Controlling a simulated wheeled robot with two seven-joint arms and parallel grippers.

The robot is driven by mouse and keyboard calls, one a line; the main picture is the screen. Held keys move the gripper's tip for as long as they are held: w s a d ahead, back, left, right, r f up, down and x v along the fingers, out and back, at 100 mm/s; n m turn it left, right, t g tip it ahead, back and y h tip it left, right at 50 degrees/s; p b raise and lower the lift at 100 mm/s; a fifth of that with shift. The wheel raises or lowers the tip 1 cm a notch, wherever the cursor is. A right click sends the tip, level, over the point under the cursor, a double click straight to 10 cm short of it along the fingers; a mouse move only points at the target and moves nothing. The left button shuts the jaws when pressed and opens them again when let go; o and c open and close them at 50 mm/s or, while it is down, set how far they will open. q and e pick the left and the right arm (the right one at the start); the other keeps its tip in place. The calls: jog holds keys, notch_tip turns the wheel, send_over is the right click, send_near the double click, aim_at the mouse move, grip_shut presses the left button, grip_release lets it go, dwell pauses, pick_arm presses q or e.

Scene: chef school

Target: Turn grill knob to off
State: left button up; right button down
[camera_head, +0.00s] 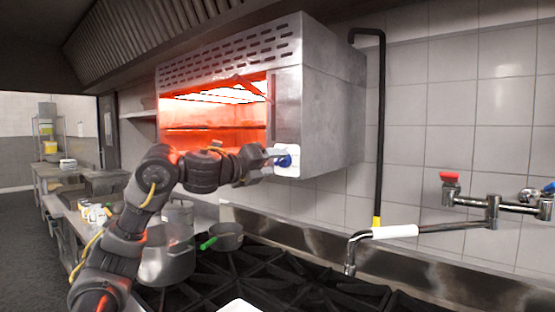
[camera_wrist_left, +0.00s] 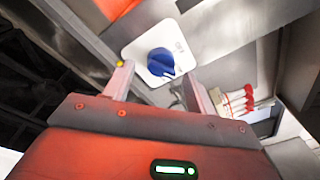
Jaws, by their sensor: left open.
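The grill (camera_head: 216,110) is a steel box on the wall, and its inside glows red-orange. Its blue knob (camera_head: 284,160) sits on a white plate at the lower right of the grill's front. In the left wrist view the blue knob (camera_wrist_left: 161,62) is on the white plate (camera_wrist_left: 183,47), just beyond and between the fingertips. My left gripper (camera_head: 270,155) is at the knob's left side in the head view. In the wrist view its two fingers (camera_wrist_left: 157,80) are apart, with nothing clearly held; contact with the knob cannot be told. My right gripper is not seen.
Below is a black stove top (camera_head: 290,275) with a large pot (camera_head: 166,262) and a smaller pan (camera_head: 227,238) with a green handle. A black pipe (camera_head: 381,120) and a wall tap (camera_head: 490,208) are at the right.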

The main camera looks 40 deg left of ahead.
aim_at(286, 162)
pick_arm(q)
jog(key=shift+w+d, duration=0.1)
jog(key=shift+w, duration=0.9)
jog(key=c, duration=0.9)
jog(key=shift+c, duration=0.2)
jog(key=shift+n, duration=0.3)
jog(key=n+p, duration=0.1)
jog(key=n, duration=0.4)
jog(key=shift+d+f+n+t, duration=0.1)
jog(key=shift+n+t, duration=0.2)
jog(key=n+p, duration=0.1)
jog(key=n, duration=0.3)
jog(key=shift+y, duration=0.3)
jog(key=shift+d+f+n+p, duration=0.1)
jog(key=shift+n+p, duration=0.2)
jog(key=shift+n, duration=0.7)
jog(key=shift+f, duration=0.1)
